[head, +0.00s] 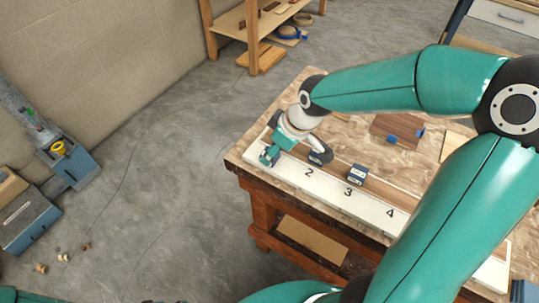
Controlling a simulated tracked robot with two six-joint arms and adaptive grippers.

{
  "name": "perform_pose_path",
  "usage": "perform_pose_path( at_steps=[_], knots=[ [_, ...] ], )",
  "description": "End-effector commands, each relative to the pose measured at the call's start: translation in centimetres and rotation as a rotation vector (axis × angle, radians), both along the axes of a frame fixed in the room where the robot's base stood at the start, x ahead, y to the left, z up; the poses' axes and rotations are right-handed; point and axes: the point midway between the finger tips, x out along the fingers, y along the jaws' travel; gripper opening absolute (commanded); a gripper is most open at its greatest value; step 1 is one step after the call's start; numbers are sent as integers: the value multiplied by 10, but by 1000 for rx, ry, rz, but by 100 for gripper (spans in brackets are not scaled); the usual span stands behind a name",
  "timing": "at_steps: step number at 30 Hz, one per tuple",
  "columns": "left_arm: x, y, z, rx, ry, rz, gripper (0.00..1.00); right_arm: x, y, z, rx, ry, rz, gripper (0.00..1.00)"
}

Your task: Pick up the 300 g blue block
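A small dark blue block (357,173) with a pale label sits on the numbered white board (322,188), by the number 3. The label is too small to read, so I cannot tell if it is the 300 g one. My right gripper (295,157) is over the left end of the board, left of the number 2. Its two fingers are spread apart, and I see nothing held between them. The gripper hides the board's first place. The block is to the right of the gripper, apart from it. My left gripper is not in view.
The board lies along the front edge of the wooden workbench (310,95). A brown wood piece (397,128) with a blue item (420,134) lies behind it. My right arm covers the bench's right part.

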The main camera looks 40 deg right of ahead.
Motion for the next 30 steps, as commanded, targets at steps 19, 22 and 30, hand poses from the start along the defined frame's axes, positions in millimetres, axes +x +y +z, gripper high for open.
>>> perform_pose_path(
  at_steps=[19,22,30],
  knots=[
    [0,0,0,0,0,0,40,8,4,-20,0,0,1,19],
    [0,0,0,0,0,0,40,8,4,-20,0,0,1,2],
    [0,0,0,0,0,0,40,9,3,-19,0,-2,1,0]
  ],
)
